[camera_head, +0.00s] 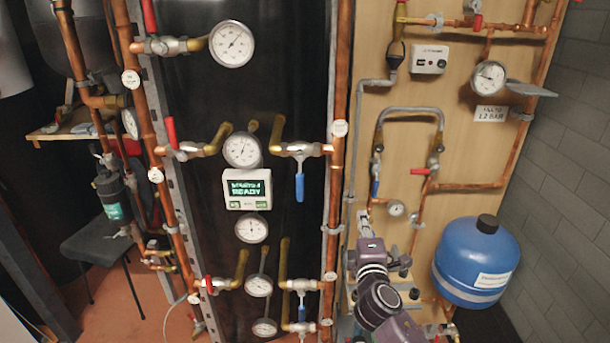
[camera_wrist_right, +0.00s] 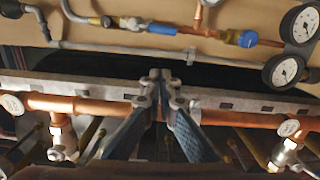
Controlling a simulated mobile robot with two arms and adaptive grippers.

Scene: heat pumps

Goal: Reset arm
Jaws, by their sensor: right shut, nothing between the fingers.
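My right arm rises from the bottom of the head view in front of the wooden panel. My right gripper (camera_head: 364,224) is at its upper end, near the edge between the wooden panel and the black panel. In the right wrist view my right gripper (camera_wrist_right: 160,76) has its two fingers converging with the tips together, and nothing is held between them. Whether the tips touch the pipework behind them cannot be told. My left gripper is not in view.
The wooden panel (camera_head: 470,130) carries copper pipes, gauges and valves. A blue tank (camera_head: 474,262) stands right of my arm. The black panel has a display (camera_head: 247,190) reading READY and a blue valve handle (camera_head: 299,187). A dark chair (camera_head: 95,248) is at left.

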